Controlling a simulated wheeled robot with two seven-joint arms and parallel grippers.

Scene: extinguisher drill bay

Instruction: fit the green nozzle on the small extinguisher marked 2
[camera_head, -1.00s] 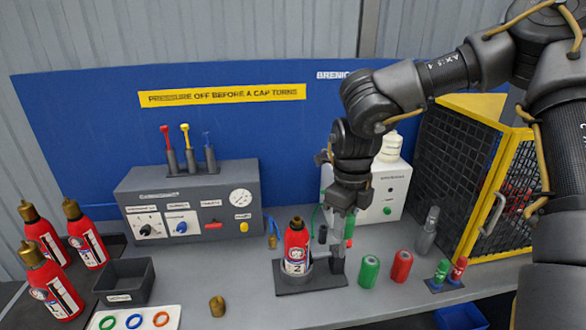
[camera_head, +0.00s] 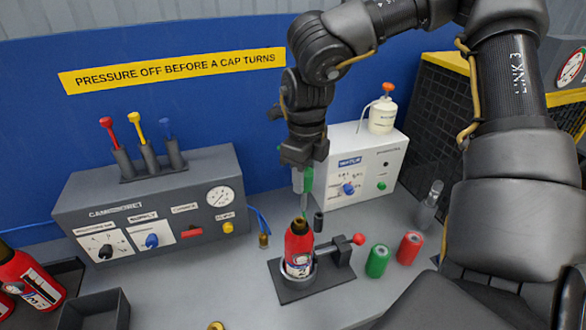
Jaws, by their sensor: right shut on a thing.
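The small red extinguisher (camera_head: 298,250) stands upright in a dark clamp stand (camera_head: 305,289) with a red-knobbed handle. Its brass top points up. In the earlier frame it shows the mark 2. My right gripper (camera_head: 303,182) is shut on the green nozzle (camera_head: 308,178), just above and slightly behind the extinguisher in the picture. A thin tip points down from the grip toward the extinguisher's top. I cannot tell whether they touch. My left gripper is not in view.
Green (camera_head: 377,261) and red (camera_head: 410,248) cylinders stand right of the clamp, with a small dark cylinder (camera_head: 318,222) behind it. A grey control box (camera_head: 150,210) and white unit (camera_head: 352,172) line the back. My right arm covers the bench's right side.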

